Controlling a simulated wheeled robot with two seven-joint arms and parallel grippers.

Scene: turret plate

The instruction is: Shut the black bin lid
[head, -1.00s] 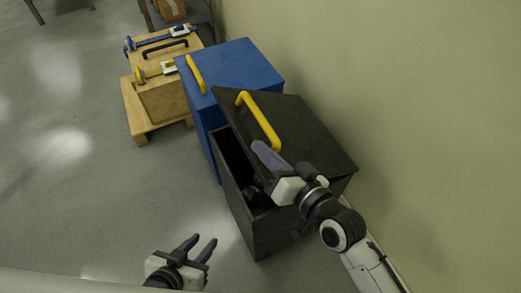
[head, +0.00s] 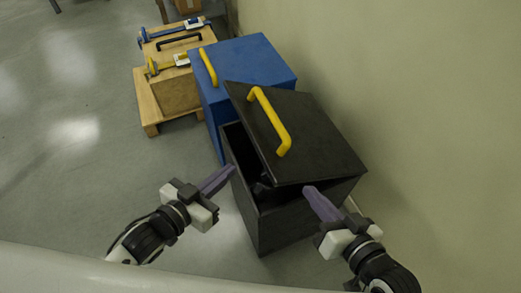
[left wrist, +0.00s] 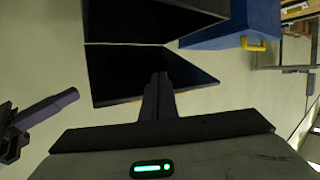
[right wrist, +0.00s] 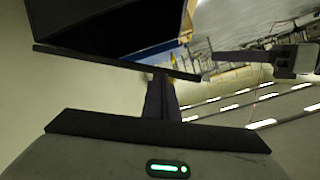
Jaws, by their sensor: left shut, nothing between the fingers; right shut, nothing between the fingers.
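The black bin (head: 285,218) stands on the floor right of centre. Its black lid (head: 315,145), with a yellow handle (head: 270,122), is tilted partly open, and a dark gap shows along the bin's left and near sides. My left gripper (head: 231,170) is shut and empty, with its tips by the bin's left rim; contact is unclear. My right gripper (head: 308,190) is shut and empty, with its tips close to the lid's near edge; I cannot tell if they touch. Dark bin panels show in the left wrist view (left wrist: 130,75) and the right wrist view (right wrist: 110,25).
A blue bin (head: 245,65) with a yellow handle stands directly behind the black one. A wooden crate (head: 175,93) on a pallet is at the back left. The wall (head: 420,110) runs close along the right. The floor (head: 80,170) to the left is clear.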

